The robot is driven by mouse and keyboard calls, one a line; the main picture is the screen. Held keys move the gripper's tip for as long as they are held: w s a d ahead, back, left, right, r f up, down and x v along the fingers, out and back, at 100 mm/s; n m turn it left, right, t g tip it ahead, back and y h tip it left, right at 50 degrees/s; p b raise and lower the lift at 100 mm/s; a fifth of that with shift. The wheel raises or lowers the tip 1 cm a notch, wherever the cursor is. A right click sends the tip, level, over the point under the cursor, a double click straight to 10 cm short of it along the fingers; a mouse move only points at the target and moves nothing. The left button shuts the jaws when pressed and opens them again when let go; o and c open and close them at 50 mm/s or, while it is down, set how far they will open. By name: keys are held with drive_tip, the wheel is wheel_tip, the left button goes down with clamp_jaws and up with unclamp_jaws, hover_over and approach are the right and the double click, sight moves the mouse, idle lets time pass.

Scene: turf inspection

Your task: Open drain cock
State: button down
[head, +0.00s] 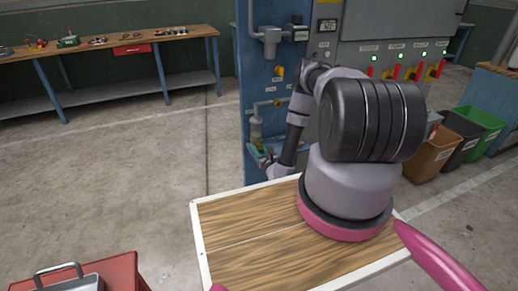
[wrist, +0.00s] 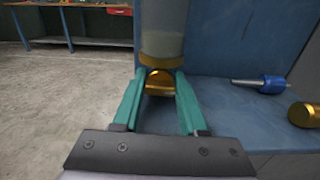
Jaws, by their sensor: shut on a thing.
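The drain cock is a brass fitting (wrist: 159,83) under a cloudy clear bowl (wrist: 162,32) on the blue panel, seen in the wrist view. My gripper (wrist: 160,86) has teal fingers on both sides of the brass fitting and is shut on it. In the head view the bowl (head: 256,128) hangs low on the left part of the blue panel (head: 262,75). My arm reaches to it there, and the drain cock itself is too small to make out.
A blue shelf (wrist: 240,110) lies just right of my fingers. On it are a blue-handled tool (wrist: 262,82) and a brass cylinder (wrist: 304,114). A workbench (head: 120,45) stands at the back left. Bins (head: 432,155) stand at the right. The floor at left is clear.

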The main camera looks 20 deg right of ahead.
drive_tip(key=m, duration=0.4)
drive_tip(key=shift+c, duration=2.2)
unclamp_jaws()
drive_tip(key=shift+d, duration=0.1)
drive_tip(key=s, duration=1.1)
drive_tip(key=shift+d, duration=0.15)
